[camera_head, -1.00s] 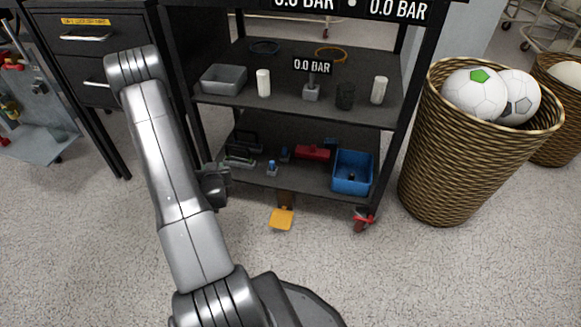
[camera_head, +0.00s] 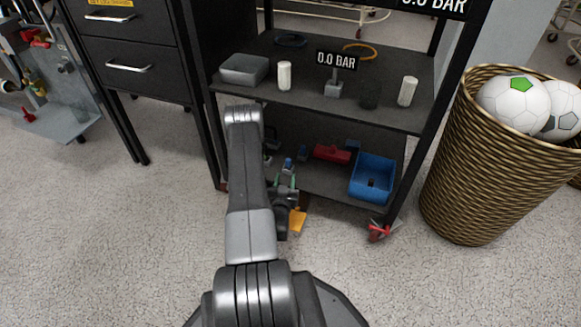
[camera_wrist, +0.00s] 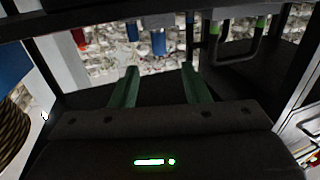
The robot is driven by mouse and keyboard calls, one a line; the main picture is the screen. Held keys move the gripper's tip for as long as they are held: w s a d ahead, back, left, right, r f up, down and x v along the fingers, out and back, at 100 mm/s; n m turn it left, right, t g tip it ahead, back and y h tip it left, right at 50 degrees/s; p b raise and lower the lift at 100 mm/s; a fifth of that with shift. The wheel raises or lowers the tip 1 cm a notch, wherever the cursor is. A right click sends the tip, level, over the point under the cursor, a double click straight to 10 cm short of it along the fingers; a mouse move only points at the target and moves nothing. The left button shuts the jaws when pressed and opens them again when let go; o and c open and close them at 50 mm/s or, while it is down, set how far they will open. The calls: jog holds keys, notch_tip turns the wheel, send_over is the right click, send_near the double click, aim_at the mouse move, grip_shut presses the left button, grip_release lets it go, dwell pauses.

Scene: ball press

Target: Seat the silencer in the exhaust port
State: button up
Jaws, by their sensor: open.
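I cannot tell for sure which part is the silencer or where the exhaust port is. On the rack's lower shelf, a small blue-topped part (camera_head: 288,164) stands in front, just beyond my gripper (camera_head: 287,183). A second small blue part (camera_head: 302,154) is behind it, left of a red device (camera_head: 333,153). In the wrist view, a blue cylinder (camera_wrist: 158,41) and another blue piece (camera_wrist: 132,31) lie beyond my gripper (camera_wrist: 161,78). Its two green fingers are apart with nothing between them. My arm hides the left part of the lower shelf.
A blue bin (camera_head: 372,178) sits at the lower shelf's right. The upper shelf (camera_head: 310,101) above holds a grey tray (camera_head: 245,69), white cylinders and a gauge stand reading 0.0 BAR. A ball basket (camera_head: 465,160) stands right, a drawer cabinet (camera_head: 140,66) left.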

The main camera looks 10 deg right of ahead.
aim_at(288, 163)
jog(key=b+x, duration=0.3)
jog(key=x, duration=0.6)
jog(key=shift+w+d+r, duration=0.1)
jog(key=shift+w+d, duration=0.15)
jog(key=shift+w, duration=0.1)
grip_shut()
